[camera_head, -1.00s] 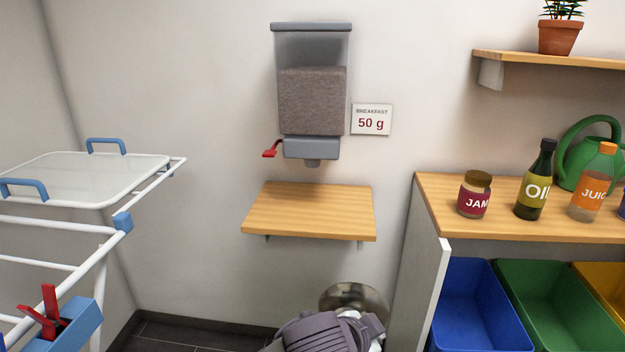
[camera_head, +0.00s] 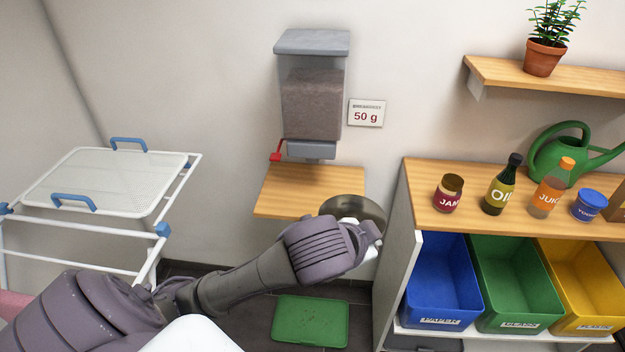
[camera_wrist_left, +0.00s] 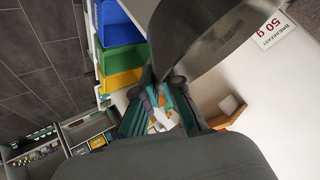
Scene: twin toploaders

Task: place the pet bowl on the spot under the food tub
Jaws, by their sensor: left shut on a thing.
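The pet bowl (camera_head: 352,208) is a shiny grey metal bowl. In the head view it overlaps the right front corner of the small wooden shelf (camera_head: 300,188) below the food tub (camera_head: 312,95). I cannot tell whether it touches the shelf. The tub hangs on the wall, with brown food inside and a red lever (camera_head: 276,153) at its left. My left gripper (camera_wrist_left: 165,78) is shut on the bowl's rim; the bowl (camera_wrist_left: 215,38) fills the top of the left wrist view. In the head view my left wrist hides the fingers. My right gripper is out of view.
A "50 g" card (camera_head: 366,113) is right of the tub. A wooden counter (camera_head: 430,205) with jam, oil and juice stands at right, above coloured bins (camera_head: 440,280). A drying rack (camera_head: 105,185) stands at left.

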